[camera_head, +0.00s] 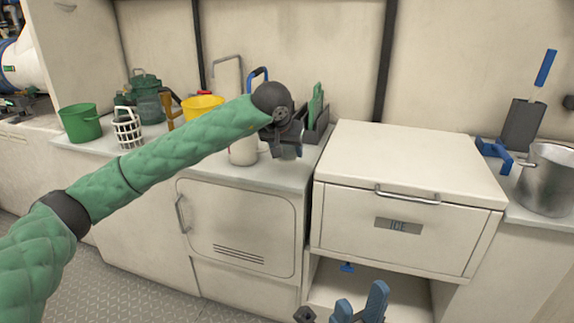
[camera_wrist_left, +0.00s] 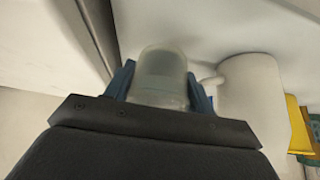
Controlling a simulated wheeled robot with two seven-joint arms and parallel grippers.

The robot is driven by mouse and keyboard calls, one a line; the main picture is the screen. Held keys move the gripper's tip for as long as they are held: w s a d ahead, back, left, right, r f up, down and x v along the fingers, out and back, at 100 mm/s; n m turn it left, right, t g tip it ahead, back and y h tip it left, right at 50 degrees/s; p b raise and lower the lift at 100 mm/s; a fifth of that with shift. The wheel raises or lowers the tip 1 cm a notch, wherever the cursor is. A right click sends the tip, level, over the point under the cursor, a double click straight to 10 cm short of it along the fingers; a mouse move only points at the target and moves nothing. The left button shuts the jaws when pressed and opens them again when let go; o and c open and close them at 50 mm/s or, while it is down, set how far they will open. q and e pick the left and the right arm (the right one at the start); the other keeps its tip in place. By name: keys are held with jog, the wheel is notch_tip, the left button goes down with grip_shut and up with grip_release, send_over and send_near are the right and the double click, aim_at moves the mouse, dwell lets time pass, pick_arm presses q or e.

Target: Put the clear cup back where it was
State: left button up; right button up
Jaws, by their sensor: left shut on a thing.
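In the left wrist view, the clear cup (camera_wrist_left: 160,75) is a small translucent cup between the two blue fingers of my left gripper (camera_wrist_left: 160,85), which is shut on it. In the head view, my left gripper (camera_head: 287,152) hangs over the counter, just left of the ice chest, and its wrist hides most of the cup. A white jug (camera_head: 243,150) stands behind and left of the gripper; it also shows beside the cup in the left wrist view (camera_wrist_left: 252,100). My right gripper (camera_head: 360,303) shows at the bottom edge, blue fingers apart and empty.
A dark caddy (camera_head: 318,128) with a green item stands behind the left gripper. The white ice chest (camera_head: 415,160) has a clear top. Yellow (camera_head: 203,107) and green (camera_head: 80,122) buckets and a white basket (camera_head: 127,128) stand left. A steel pot (camera_head: 547,180) stands far right.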

aim_at(287, 160)
pick_arm(q)
jog(key=shift+w+d+f+b, duration=0.1)
jog(key=shift+f+b, duration=0.5)
jog(key=shift+f, duration=1.45)
jog(key=shift+f, duration=0.2)
jog(key=o, duration=1)
jog(key=shift+o, duration=0.2)
jog(key=shift+r, duration=0.1)
jog(key=shift+r, duration=0.2)
jog(key=p+v, duration=0.2)
jog(key=v, duration=1)
jog(key=shift+f, duration=0.1)
